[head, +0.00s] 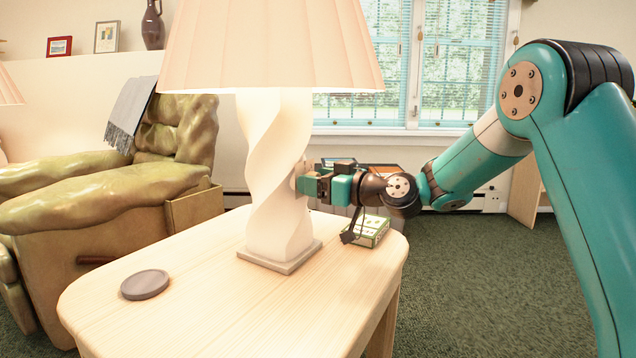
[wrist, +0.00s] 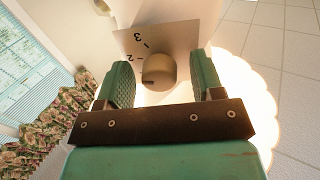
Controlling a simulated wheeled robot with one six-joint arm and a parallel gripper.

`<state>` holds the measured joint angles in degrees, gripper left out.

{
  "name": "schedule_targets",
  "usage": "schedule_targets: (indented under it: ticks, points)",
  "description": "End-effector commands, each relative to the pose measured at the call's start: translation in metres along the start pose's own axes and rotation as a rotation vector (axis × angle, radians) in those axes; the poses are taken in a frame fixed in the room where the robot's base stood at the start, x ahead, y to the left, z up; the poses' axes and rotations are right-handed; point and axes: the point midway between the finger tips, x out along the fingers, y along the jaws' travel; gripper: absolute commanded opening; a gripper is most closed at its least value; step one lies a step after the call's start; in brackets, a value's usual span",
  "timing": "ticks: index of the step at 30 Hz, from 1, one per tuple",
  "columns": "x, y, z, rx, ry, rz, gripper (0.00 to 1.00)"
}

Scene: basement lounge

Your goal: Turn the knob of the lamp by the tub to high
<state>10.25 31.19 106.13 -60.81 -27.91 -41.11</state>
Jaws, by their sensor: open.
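A lit lamp with a white twisted body (head: 270,195) and a pleated peach shade (head: 270,45) stands upright on a wooden table (head: 200,300). My gripper (head: 303,185) is level with the lamp body, at its right side. In the wrist view the round beige knob (wrist: 159,69) sits on a pale dial plate (wrist: 178,38) with "3" and "2" marked. A dark mark on the knob's face points to the lower left. My open gripper (wrist: 160,66) has one finger on each side of the knob, with visible gaps. I see no tub clearly.
A dark round coaster (head: 145,284) lies at the table's front left. A small green-and-white box (head: 372,231) lies below my gripper. A green armchair (head: 110,200) stands at left; another lampshade (head: 8,88) shows at the left edge. Carpet at right is clear.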

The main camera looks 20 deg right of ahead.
Motion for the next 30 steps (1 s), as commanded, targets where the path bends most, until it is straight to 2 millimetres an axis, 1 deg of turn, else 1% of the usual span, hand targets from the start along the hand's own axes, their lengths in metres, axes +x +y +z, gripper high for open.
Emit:
schedule_targets:
  ticks: [6, 11, 12, 13, 23, 30]
  points:
    - [0.0000, 0.0003, 0.0001, 0.000, 0.000, 0.001, 0.61]
    - [-0.0003, 0.0003, 0.0001, 0.000, 0.000, 0.001, 0.24]
    - [-0.0003, 0.0004, 0.0001, 0.000, 0.000, 0.001, 0.15]
    - [-0.0003, 0.0003, 0.0002, 0.000, 0.000, 0.001, 0.12]
    - [-0.0006, 0.0004, -0.0009, 0.040, -0.003, 0.000, 0.12]
    - [-0.0007, 0.0004, -0.0022, 0.181, -0.011, 0.001, 0.12]
